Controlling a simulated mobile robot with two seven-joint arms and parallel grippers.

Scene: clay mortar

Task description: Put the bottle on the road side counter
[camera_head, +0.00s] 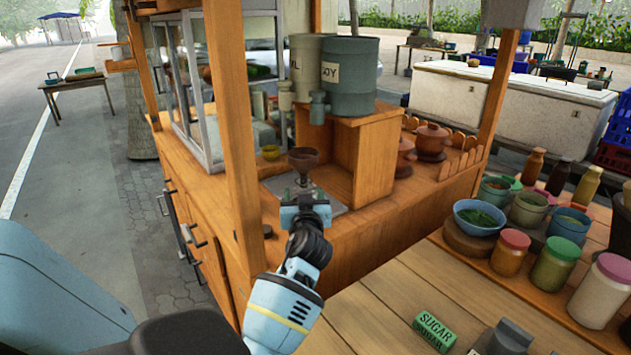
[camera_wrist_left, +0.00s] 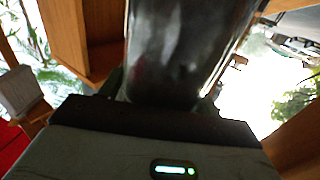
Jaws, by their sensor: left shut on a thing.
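My left gripper (camera_head: 303,188) reaches over the wooden cart counter (camera_head: 375,215), beside the small wooden cabinet. In the left wrist view it is shut on a dark, glossy bottle (camera_wrist_left: 180,55), whose body fills the upper middle. The bottle's far end is cut off by the frame. In the head view the gripper mostly hides what it holds. A dark brown funnel-shaped thing (camera_head: 303,158) shows just beyond the fingertips; I cannot tell whether it is part of the held bottle. My right gripper is not in view.
A wooden post (camera_head: 235,130) stands close left of the gripper. The cabinet (camera_head: 370,160) carries large grey-green tins (camera_head: 350,78). Clay pots (camera_head: 432,140) stand right of it. Several jars, a blue bowl (camera_head: 480,215) and sauce bottles (camera_head: 558,175) crowd the right table. The road lies left.

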